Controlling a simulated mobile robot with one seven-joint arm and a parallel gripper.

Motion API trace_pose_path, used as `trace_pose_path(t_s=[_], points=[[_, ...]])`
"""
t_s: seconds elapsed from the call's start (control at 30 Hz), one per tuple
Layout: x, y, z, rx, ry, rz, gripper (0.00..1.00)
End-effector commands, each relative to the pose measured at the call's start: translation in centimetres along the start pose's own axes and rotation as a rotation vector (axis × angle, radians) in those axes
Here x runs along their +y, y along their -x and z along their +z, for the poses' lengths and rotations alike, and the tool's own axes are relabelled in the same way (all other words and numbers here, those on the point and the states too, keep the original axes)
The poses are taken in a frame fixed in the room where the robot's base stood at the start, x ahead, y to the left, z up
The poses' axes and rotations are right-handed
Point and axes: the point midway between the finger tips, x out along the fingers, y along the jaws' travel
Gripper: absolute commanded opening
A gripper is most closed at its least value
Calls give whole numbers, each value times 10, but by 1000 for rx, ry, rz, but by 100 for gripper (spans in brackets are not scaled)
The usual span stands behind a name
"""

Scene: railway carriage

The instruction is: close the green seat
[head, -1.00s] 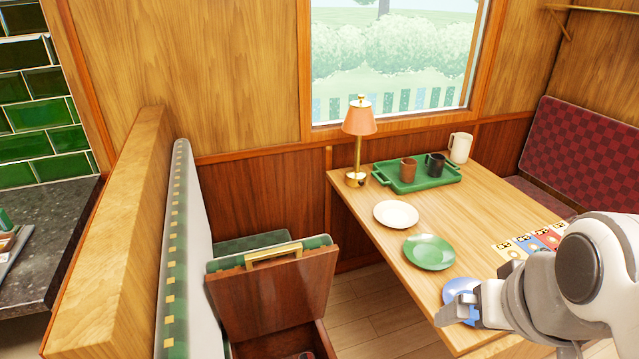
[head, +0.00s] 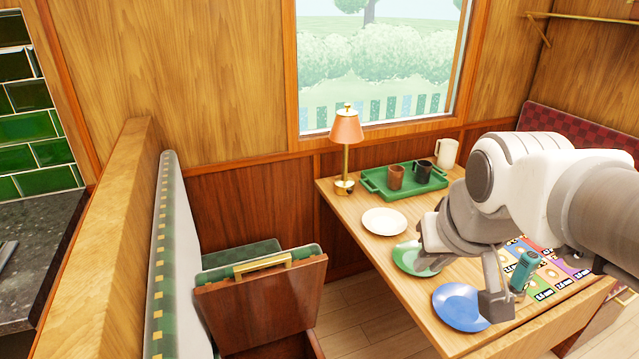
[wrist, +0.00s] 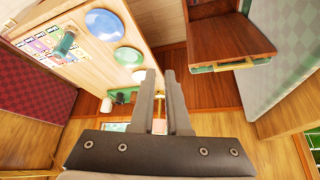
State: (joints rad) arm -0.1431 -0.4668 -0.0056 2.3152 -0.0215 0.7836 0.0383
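The green seat is at the lower left of the head view, its hinged lid (head: 262,310) standing raised. The lid has a brown wooden underside, green upholstery behind and a brass handle (head: 262,266) along its upper edge. In the wrist view the wooden lid (wrist: 228,38) is at the upper right, with the handle at its edge. My gripper (wrist: 160,75) is empty, its two fingers a narrow gap apart. It is over the table, to the right of the seat and apart from the lid. The seat box's inside is mostly out of view.
The wooden table (head: 345,205) holds a lamp (head: 346,130), a green tray (head: 372,184) with mugs, white, green and blue plates (head: 460,306), cards and a teal object (head: 523,270). Bare floor (head: 365,315) lies between seat and table. The seat's tall backrest (head: 175,270) stands at left.

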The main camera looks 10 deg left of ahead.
Motion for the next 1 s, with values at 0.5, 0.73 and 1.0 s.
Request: trace_pose_path(t_s=[0.5, 0.73, 1.0], points=[[-117, -98, -120, 28, 181, -102, 0], [-190, -156, -144, 44, 261, -152, 0], [-256, -204, -147, 58, 327, -194, 0]])
